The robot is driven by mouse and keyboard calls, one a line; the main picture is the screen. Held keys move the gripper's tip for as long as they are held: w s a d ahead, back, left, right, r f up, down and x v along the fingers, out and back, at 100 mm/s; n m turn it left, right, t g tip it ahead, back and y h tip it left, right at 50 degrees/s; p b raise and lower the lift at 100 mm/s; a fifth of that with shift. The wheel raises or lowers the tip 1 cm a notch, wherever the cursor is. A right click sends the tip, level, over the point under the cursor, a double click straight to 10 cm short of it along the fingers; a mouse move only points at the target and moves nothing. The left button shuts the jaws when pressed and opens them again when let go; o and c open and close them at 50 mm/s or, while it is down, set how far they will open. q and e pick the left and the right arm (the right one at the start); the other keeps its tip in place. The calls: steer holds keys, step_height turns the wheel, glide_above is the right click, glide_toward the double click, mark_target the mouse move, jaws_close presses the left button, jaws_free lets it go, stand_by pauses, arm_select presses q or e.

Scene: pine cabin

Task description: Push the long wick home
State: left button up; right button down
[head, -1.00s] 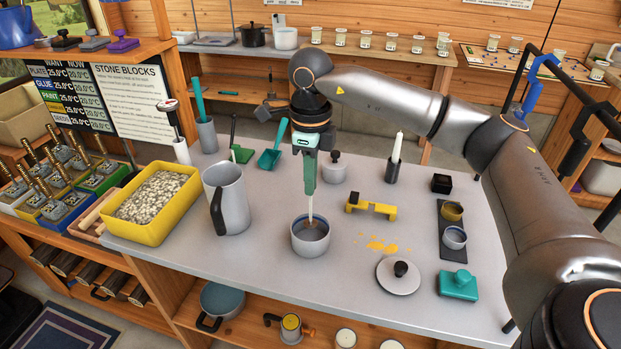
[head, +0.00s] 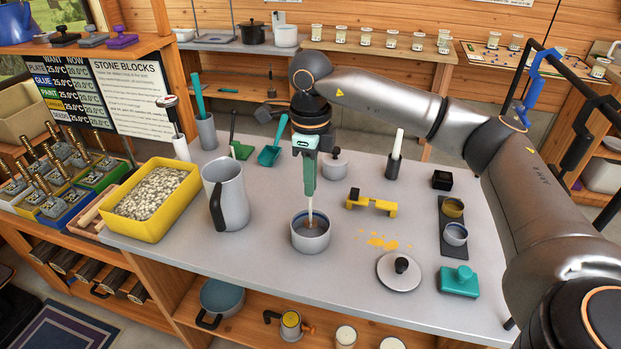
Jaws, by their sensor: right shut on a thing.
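A thin white wick (head: 310,213) stands upright in the grey cup (head: 311,242) with a bluish rim, near the middle of the table. Its lower end is inside the cup, by a small brownish spot on the cup's floor. My right gripper (head: 309,192), with green fingers, points straight down above the cup and is shut on the wick's upper part. The fingertips are close above the cup's rim. My left gripper is not in view.
A grey pitcher (head: 232,197) and a yellow tray of pale pellets (head: 117,225) stand to the left. A yellow holder (head: 371,204), a grey lid (head: 386,271) and yellow spills (head: 382,242) lie to the right. A lidded pot (head: 334,168) stands behind.

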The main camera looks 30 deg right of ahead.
steer(key=shift+f+b, duration=1.25)
steer(key=shift+f, duration=1.05)
steer(key=c, duration=0.9)
jaws_free()
